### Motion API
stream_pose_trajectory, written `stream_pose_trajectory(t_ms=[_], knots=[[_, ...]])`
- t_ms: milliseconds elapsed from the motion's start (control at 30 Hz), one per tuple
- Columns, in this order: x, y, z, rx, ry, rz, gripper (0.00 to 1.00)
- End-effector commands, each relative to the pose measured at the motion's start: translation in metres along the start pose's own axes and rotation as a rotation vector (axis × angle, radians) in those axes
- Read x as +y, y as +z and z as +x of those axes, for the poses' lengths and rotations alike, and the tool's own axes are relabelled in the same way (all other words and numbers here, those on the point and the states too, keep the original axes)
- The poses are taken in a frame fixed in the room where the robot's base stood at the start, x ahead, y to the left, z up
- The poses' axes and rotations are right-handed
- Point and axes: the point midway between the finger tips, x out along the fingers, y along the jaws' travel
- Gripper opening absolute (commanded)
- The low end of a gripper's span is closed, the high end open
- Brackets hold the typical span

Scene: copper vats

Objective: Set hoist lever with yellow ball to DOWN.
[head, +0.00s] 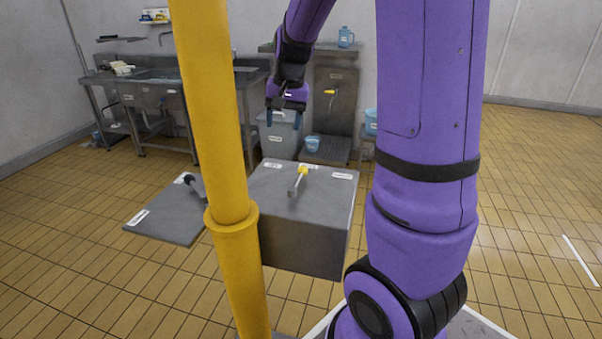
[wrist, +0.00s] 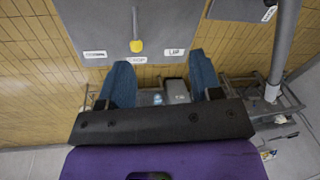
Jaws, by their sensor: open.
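The hoist lever with the yellow ball (head: 302,171) stands on top of a grey box (head: 305,242). Its yellow ball also shows in the wrist view (wrist: 136,46), close to the middle label, which seems to read STOP (wrist: 136,60). A label reading UP (wrist: 174,52) is to its right there. A third label (wrist: 95,54) on the left is too blurred to read; it is at the box's right in the head view. My gripper (head: 283,118) is open and empty, fingers pointing down, above and beyond the box's far edge, apart from the lever. Its blue fingers (wrist: 160,62) show in the wrist view.
A yellow post (head: 222,130) stands close in front. A second, dark-knobbed lever (head: 192,183) is on a low grey panel (head: 165,218) at the left. Tiled floor is open at the right.

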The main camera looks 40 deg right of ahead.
Motion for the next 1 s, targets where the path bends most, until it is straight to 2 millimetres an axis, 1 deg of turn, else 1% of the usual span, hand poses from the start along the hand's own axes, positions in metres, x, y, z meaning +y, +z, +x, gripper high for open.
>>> stream_pose_trajectory(t_ms=[33,100,300,400,500,633,833,933,1000], knots=[[0.005,-0.011,0.011,-0.011,0.013,0.030,0.59],[0.011,-0.025,0.025,-0.019,0.030,0.070,0.59],[0.034,-0.061,0.067,-0.039,0.079,0.181,0.59],[0.045,-0.076,0.085,-0.046,0.103,0.227,0.59],[0.055,-0.086,0.100,-0.050,0.122,0.262,0.59],[0.062,-0.094,0.110,-0.052,0.136,0.288,0.59],[0.066,-0.095,0.122,-0.053,0.141,0.297,0.59],[0.068,-0.094,0.134,-0.054,0.141,0.296,0.59],[0.069,-0.093,0.146,-0.055,0.142,0.296,0.59]])
